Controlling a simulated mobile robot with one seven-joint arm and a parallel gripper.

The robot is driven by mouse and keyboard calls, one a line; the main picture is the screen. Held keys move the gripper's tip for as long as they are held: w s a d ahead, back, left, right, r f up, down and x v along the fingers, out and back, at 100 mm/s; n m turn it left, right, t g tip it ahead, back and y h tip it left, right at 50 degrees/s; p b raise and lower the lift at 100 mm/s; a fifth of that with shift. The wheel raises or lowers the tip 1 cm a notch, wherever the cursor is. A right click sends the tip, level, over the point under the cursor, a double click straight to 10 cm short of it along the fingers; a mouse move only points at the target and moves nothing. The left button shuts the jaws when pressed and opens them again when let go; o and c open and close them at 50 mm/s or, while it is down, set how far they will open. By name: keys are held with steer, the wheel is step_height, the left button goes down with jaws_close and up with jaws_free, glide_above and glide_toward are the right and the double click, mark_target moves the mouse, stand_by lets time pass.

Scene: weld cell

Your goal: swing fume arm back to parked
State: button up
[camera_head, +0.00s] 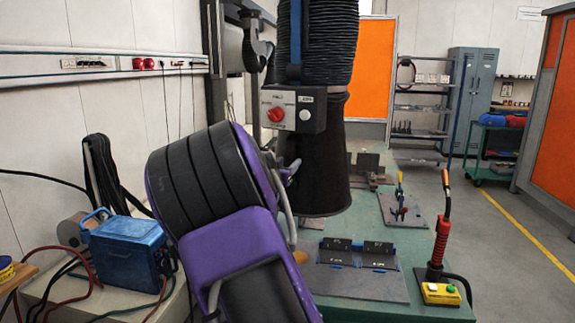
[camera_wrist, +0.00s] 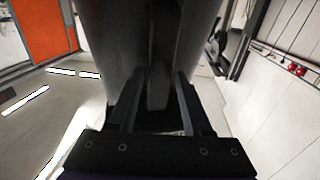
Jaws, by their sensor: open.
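The fume arm shows in the head view as a black ribbed hose (camera_head: 317,45) that ends in a dark hood (camera_head: 325,160) hanging over the green bench. A grey control box (camera_head: 293,108) with a red knob is fixed on it. In the wrist view the dark hood (camera_wrist: 110,35) fills the upper middle, very close. My gripper (camera_wrist: 160,90) is open, its two fingers on either side of a dark upright bar (camera_wrist: 157,85) at the hood. I cannot tell whether the fingers touch it. In the head view my purple and black arm hides the gripper.
The green bench (camera_head: 430,300) carries fixture plates (camera_head: 358,254), a red torch (camera_head: 440,235) and a yellow button box (camera_head: 440,293). A blue case (camera_head: 125,250) stands left, by the wall. Orange screens (camera_head: 372,70) stand behind.

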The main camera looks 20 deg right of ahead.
jaws_close()
stand_by(0.3)
stand_by(1.2)
